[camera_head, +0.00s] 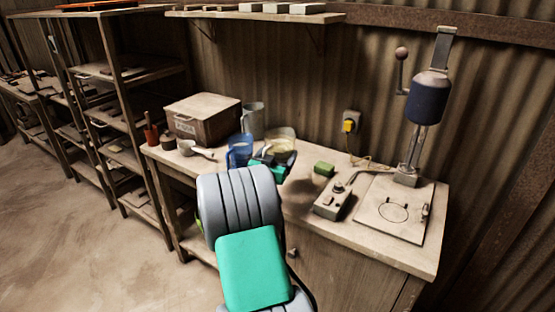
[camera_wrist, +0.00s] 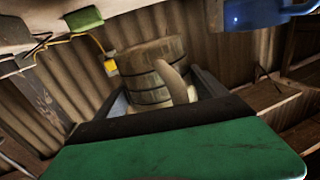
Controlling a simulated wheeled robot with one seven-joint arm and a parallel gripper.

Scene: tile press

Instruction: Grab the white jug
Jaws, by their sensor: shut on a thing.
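A pale grey-white jug (camera_head: 253,118) stands at the back of the workbench, beside the box and behind a blue jug (camera_head: 239,151). The blue jug hides its lower part. My gripper (camera_head: 271,160) is at the bench's back, right of both jugs. It is shut on a beige wooden mug (camera_head: 281,139) with dark bands and a curved handle. The mug (camera_wrist: 150,75) sits between the fingers in the wrist view, its handle towards the camera. The fingertips are partly hidden behind my wrist. The blue jug (camera_wrist: 258,12) shows at the wrist view's top right.
A wooden box (camera_head: 203,118) and a small pan (camera_head: 190,148) stand left on the workbench (camera_head: 300,207). A green block (camera_head: 324,169), a grey control box (camera_head: 333,201) and the press (camera_head: 428,98) stand right. A shelf (camera_head: 250,15) hangs above.

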